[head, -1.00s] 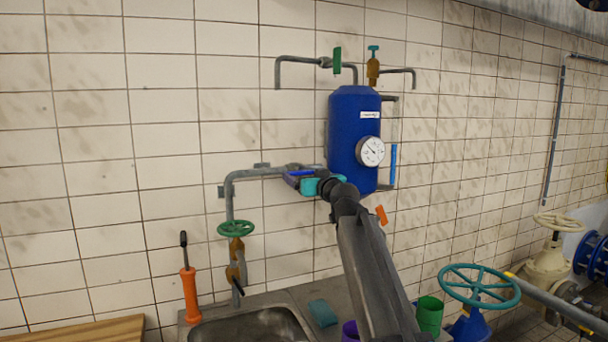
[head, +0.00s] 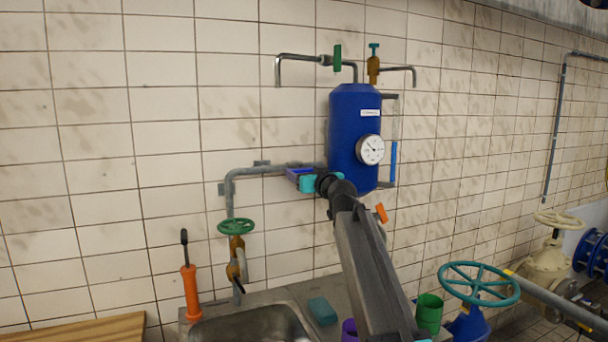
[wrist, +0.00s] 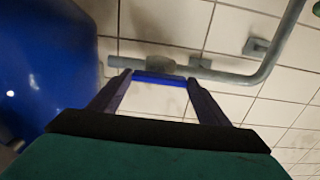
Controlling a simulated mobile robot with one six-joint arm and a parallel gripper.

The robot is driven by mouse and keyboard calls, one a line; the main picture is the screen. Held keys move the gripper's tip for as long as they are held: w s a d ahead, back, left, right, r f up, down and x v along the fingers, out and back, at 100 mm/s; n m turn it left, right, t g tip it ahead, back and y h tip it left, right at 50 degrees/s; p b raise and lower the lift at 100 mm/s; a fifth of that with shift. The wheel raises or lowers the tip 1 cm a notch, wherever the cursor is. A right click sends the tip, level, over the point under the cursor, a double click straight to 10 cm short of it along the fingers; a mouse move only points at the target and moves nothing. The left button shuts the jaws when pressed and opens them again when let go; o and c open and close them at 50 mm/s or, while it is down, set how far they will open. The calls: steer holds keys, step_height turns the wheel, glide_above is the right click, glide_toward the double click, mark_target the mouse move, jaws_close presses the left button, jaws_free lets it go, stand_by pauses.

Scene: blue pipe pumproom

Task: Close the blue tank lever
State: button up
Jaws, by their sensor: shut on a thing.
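The blue tank (head: 345,125) hangs on the tiled wall with a round white gauge on its front. A grey pipe (head: 262,170) runs from its lower left side. The blue lever (wrist: 160,79) lies across between the two dark fingers of my gripper (wrist: 160,84) in the wrist view, just in front of the pipe and its valve body. My gripper (head: 297,178) is at the pipe left of the tank in the head view. It is shut on the lever. My gripper and wrist hide most of the lever and valve there.
A green handwheel valve (head: 235,227) sits on the pipe's lower left run. Below are a metal sink (head: 250,325), an orange-handled tool (head: 191,292) and a green cup (head: 429,313). A teal handwheel (head: 479,284) stands at the right. The upper left wall is clear.

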steer(key=shift+m, duration=0.5)
steer(key=m, duration=0.3)
steer(key=shift+m, duration=0.3)
steer(key=m+p, duration=0.1)
steer(key=m, duration=0.3)
steer(key=m+p, duration=0.2)
steer(key=m, duration=0.3)
steer(key=shift+r, duration=0.1)
steer(key=shift+m+p, duration=1.2)
steer(key=shift+m, duration=0.7)
steer(key=o, duration=1.1)
steer(key=shift+c, duration=0.2)
steer(key=shift+s, duration=0.1)
